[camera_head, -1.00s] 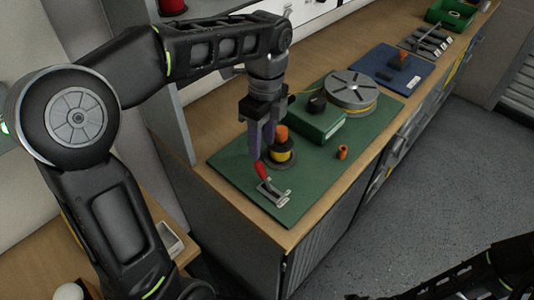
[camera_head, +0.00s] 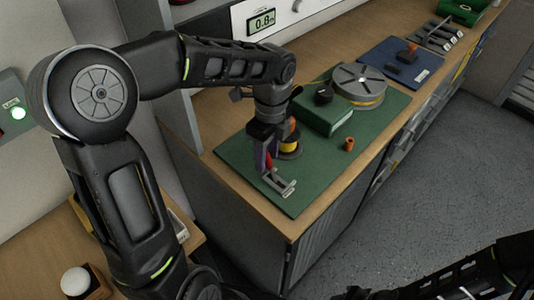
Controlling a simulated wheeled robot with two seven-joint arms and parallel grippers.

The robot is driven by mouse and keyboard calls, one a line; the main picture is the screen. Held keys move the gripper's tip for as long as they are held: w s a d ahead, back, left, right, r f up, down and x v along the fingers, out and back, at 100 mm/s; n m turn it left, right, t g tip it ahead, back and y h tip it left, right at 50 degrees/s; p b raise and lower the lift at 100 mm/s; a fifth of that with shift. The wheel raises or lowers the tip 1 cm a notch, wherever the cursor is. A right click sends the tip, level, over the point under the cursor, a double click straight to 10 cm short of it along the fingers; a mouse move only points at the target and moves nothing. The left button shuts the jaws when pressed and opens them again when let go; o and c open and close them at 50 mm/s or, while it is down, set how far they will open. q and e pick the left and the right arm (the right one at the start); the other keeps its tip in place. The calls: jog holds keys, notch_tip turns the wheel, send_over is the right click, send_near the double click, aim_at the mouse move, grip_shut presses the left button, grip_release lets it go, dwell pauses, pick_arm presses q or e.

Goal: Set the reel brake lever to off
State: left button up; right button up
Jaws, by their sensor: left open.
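The reel brake lever has a red handle (camera_head: 268,161) rising from a small pale metal bracket (camera_head: 284,188) at the near corner of the green mat. My left gripper (camera_head: 266,165) points down over the handle. Its fingers are open, with the red handle showing at or between them. They hide part of the handle, and I cannot tell whether they touch it. Only dark links of my right arm show at the lower right; its gripper is not in view.
The green mat (camera_head: 235,158) also bears a yellow and orange spool (camera_head: 291,144), a green box (camera_head: 325,117), a grey reel (camera_head: 360,84) and an orange piece (camera_head: 349,144). A blue mat (camera_head: 377,56) lies farther back. The grey floor is clear at the right.

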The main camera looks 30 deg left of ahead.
pick_arm(q)
jog(key=shift+c, duration=0.3)
grip_shut()
dwell(1.1)
